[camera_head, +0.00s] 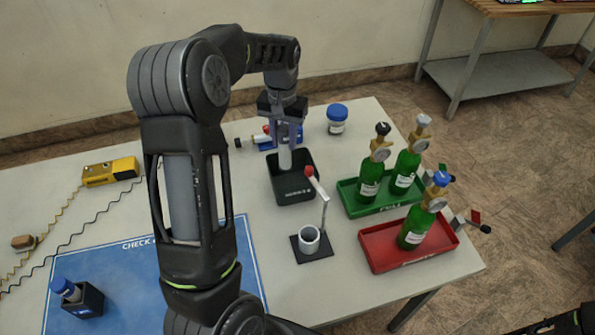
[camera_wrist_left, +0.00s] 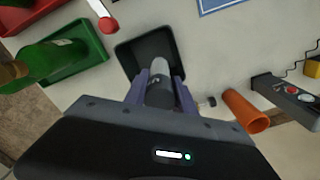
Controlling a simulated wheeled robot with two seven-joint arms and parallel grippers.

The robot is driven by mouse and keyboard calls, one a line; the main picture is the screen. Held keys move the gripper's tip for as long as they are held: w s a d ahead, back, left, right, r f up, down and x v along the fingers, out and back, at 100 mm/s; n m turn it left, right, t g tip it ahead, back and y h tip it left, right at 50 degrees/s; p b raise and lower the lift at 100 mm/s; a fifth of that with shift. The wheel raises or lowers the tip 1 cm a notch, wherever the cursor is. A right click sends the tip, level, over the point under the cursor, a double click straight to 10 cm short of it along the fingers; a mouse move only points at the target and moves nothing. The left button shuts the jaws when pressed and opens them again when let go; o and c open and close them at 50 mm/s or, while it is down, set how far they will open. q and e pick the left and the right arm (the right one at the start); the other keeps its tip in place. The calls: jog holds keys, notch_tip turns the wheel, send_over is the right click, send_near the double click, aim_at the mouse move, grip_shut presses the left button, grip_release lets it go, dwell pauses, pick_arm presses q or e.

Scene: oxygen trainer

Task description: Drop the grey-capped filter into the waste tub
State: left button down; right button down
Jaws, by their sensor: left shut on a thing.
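My left gripper (camera_head: 285,140) is shut on the grey-capped filter (camera_head: 285,158), a pale cylinder hanging down between the fingers. In the left wrist view the filter's dark grey cap (camera_wrist_left: 159,92) sits between the fingers of my left gripper (camera_wrist_left: 160,88), with its pale body beyond. The black waste tub (camera_head: 296,192) is open, and the filter's lower end is over or just inside its mouth; I cannot tell how deep. The tub also shows in the left wrist view (camera_wrist_left: 128,55). My right gripper is not in view.
Right of the tub stand a red-tipped stand with a white cup (camera_head: 309,240), a green tray (camera_head: 357,206) and a red tray (camera_head: 385,259) with green bottles. A blue-lidded jar (camera_head: 337,120) stands behind. A blue mat (camera_head: 120,275) with a blue-capped item (camera_head: 68,289) lies left.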

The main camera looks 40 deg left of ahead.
aim_at(285, 154)
pick_arm(q)
jog(key=shift+w, duration=0.1)
jog(key=shift+f, duration=3)
jog(key=c, duration=0.9)
grip_release()
jog(key=shift+c, duration=0.2)
